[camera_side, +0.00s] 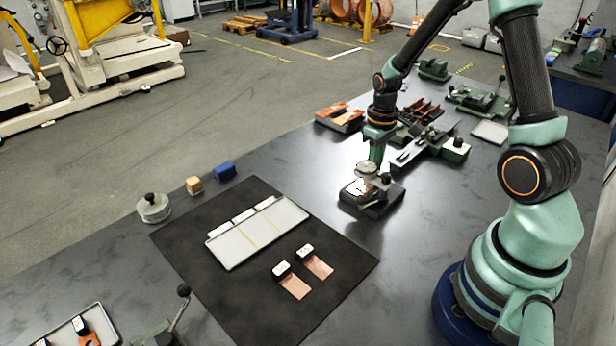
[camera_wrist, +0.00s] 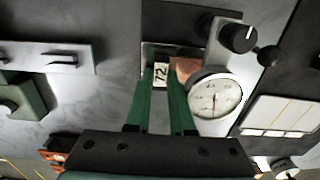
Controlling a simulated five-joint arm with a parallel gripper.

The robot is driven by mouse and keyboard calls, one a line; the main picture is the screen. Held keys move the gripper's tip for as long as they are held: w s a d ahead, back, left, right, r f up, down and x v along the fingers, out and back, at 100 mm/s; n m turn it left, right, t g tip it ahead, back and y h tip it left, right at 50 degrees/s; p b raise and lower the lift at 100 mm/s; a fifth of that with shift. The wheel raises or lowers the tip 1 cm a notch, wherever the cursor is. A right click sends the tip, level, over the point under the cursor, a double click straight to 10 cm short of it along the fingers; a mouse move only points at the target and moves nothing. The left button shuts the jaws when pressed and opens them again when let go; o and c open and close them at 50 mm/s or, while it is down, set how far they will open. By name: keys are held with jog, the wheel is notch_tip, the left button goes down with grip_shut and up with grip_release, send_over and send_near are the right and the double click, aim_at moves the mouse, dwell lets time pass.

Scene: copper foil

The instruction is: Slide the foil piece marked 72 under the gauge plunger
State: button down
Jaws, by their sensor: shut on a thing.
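The foil piece marked 72 (camera_wrist: 160,74) has a white tag with black digits and a copper strip (camera_wrist: 186,67) reaching right from it, beside and partly behind the dial. My gripper (camera_wrist: 161,84) is shut on its tag, with one green finger on each side. The thickness gauge has a round white dial (camera_wrist: 214,96) and a dark base with a black knob (camera_wrist: 238,38). In the side view, my gripper (camera_side: 374,158) is low at the gauge (camera_side: 378,205). The plunger tip is hidden, so I cannot tell whether the foil lies under it.
A dark mat (camera_side: 190,250) holds a pale tray (camera_side: 232,262) with yellow dividing lines and two copper foil pieces (camera_side: 293,286) (camera_side: 319,266) with white tags. Green fixtures (camera_side: 432,150) stand behind the gauge. A blue block (camera_side: 224,170) and a wooden block (camera_side: 194,186) sit near the far edge.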

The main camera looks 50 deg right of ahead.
jog(key=c, duration=1.1)
grip_release()
jog(key=shift+a+r, duration=0.1)
jog(key=shift+r, duration=1.4)
jog(key=o, duration=0.5)
